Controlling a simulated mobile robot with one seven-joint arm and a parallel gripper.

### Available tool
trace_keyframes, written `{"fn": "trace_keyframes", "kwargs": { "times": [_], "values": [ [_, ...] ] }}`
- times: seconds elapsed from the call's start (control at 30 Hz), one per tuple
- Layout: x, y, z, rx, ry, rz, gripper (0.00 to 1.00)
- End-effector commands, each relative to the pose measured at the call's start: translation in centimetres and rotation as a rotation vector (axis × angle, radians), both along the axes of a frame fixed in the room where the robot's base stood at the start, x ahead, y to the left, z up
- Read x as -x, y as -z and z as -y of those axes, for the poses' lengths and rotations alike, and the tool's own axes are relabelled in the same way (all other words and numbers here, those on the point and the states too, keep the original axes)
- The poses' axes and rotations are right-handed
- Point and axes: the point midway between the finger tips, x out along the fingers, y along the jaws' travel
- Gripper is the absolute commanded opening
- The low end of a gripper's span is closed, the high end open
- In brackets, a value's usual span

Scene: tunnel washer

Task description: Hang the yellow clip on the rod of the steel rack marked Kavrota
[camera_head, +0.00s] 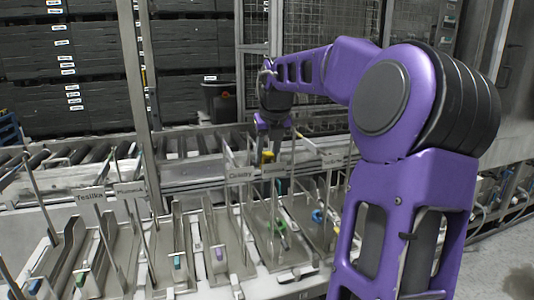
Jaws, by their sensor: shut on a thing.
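My gripper (268,142) points down above the row of steel racks, right of the picture's middle. It is shut on the yellow clip (267,157), a small piece at its fingertips. The clip is in front of or near the signs reading something like "Ciraby" (240,173) and a less legible one (275,171). Whether the clip touches a rod cannot be told. A sign reading about "Testika" (90,196) and a blurred sign (130,189) stand to the left. I cannot read Kavrota on any sign.
Small clips lie on the racks: teal (177,262), purple (219,253), green (281,226) and blue (317,216). Upright thin rods stand among them. A roller conveyor (190,146) and wire mesh (330,70) are behind. My arm hides the right side.

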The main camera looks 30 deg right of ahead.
Motion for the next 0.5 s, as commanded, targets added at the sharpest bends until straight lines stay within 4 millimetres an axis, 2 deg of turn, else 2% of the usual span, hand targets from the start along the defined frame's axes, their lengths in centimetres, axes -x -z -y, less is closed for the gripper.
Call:
{"fn": "trace_keyframes", "kwargs": {
  "times": [0.23, 0.27, 0.43, 0.5],
  "values": [
    [0.02, 0.36, 0.03, -0.001, 0.001, -0.001, 0.00],
    [0.01, 0.35, 0.04, 0.000, 0.001, 0.000, 0.45],
    [0.01, 0.35, 0.03, 0.000, 0.001, 0.000, 0.74],
    [0.00, 0.35, 0.03, 0.000, 0.000, 0.000, 0.74]
  ]
}}
